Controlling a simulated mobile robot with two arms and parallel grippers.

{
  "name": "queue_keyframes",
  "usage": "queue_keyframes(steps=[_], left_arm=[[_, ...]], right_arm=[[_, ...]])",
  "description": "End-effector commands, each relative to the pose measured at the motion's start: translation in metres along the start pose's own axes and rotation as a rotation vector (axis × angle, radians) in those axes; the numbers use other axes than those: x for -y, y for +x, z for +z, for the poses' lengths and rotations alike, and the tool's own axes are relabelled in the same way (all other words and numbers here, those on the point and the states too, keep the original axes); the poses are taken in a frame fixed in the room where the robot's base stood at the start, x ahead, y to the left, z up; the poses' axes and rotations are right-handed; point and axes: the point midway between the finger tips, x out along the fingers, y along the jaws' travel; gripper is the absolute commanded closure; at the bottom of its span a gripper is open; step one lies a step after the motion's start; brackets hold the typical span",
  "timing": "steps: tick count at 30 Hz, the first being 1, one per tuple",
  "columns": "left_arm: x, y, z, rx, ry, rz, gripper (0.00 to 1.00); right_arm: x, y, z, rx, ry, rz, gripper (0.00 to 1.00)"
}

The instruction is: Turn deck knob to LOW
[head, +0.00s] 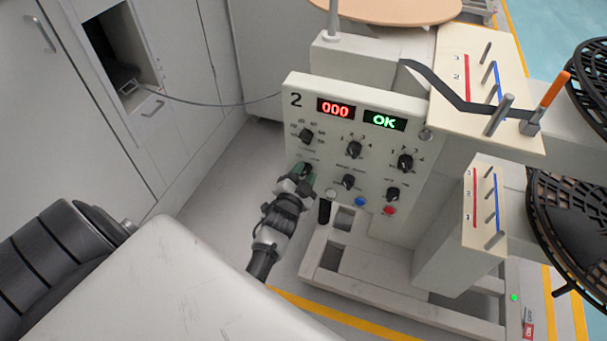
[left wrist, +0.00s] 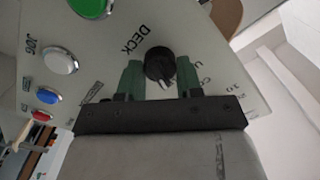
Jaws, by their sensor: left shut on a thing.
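The deck knob (left wrist: 159,63) is a round black knob beside the printed word DECK in the left wrist view. Its pale pointer mark points toward the bottom of that view. My left gripper (left wrist: 160,78) has a green finger on either side of the knob and is shut on it. In the head view my left gripper (head: 303,173) reaches the lower left of the white control panel (head: 290,120) and mostly hides the knob there. The small position labels around the knob are too blurred or covered to read. My right gripper is not in view.
The panel shows a red 000 display (head: 336,108) and a green OK display (head: 384,121). Several other black knobs, such as one just above my left gripper (head: 306,136), sit close by. A blue button (head: 360,201) and red button (head: 389,210) lie lower right.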

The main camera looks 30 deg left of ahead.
Motion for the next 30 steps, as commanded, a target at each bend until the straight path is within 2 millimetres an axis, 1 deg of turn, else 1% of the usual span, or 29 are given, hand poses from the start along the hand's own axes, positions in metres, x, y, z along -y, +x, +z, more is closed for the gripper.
queue_keyframes(steps=[3, 9, 24, 25, 29, 30], left_arm=[[-0.0009, -0.0002, 0.0008, 0.002, 0.052, 0.001, 0.88], [-0.0009, -0.0002, 0.0007, 0.002, 0.103, 0.001, 0.88], [-0.0009, -0.0003, 0.0006, 0.002, 0.121, 0.002, 0.88], [-0.0009, -0.0003, 0.0006, 0.002, 0.121, 0.002, 0.6], [-0.0008, -0.0003, 0.0005, 0.001, 0.12, 0.001, 0.4], [-0.0007, -0.0002, 0.0004, 0.001, 0.12, 0.001, 0.39]], right_arm=[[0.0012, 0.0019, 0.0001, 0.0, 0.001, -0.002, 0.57], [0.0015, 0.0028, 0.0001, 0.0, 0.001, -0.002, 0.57], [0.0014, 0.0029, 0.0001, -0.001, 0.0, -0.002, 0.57], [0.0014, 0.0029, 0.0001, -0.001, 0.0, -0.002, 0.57], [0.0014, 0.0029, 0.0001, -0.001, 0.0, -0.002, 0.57], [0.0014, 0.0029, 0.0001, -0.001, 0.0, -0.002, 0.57]])
